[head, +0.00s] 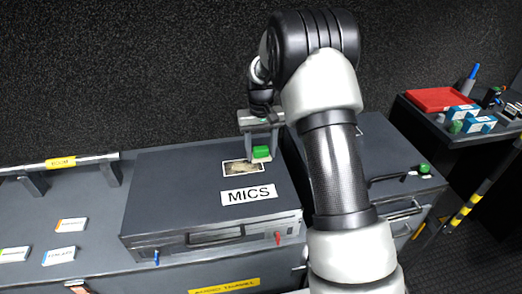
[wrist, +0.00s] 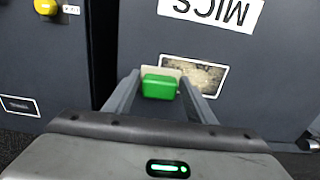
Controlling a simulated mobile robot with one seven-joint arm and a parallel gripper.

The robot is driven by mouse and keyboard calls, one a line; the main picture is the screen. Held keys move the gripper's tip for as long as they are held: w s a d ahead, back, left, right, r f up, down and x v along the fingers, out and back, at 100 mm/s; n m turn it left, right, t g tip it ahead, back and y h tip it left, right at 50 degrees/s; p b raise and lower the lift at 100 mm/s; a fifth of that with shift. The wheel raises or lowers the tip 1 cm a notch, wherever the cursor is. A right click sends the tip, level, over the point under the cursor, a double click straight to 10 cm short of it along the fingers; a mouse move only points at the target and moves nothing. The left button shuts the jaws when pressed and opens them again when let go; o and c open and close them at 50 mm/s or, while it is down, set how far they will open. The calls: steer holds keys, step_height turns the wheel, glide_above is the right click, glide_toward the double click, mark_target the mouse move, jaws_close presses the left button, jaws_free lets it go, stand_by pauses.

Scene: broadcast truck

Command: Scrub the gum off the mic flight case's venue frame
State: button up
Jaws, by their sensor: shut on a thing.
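The mic flight case (head: 160,185) lies flat with a white MICS label on its lid; its lid also shows in the wrist view (wrist: 260,100). The venue frame (head: 236,168) is a white-edged rectangle on that lid, with a mottled brownish patch inside; it also shows in the wrist view (wrist: 207,75). My gripper (head: 262,148) is shut on a green block (wrist: 160,87) with a pale layer along one side.
A second dark case (head: 375,150) stands right of the mic case, with a gap between them. A red tray (head: 440,99) and blue-white boxes sit on the right-hand table. Several small cards and a yellow-labelled rail (head: 61,162) are at left.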

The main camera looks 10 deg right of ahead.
steer(key=shift+f+b, duration=0.6)
steer(key=shift+f, duration=0.55)
steer(key=shift+a, duration=0.1)
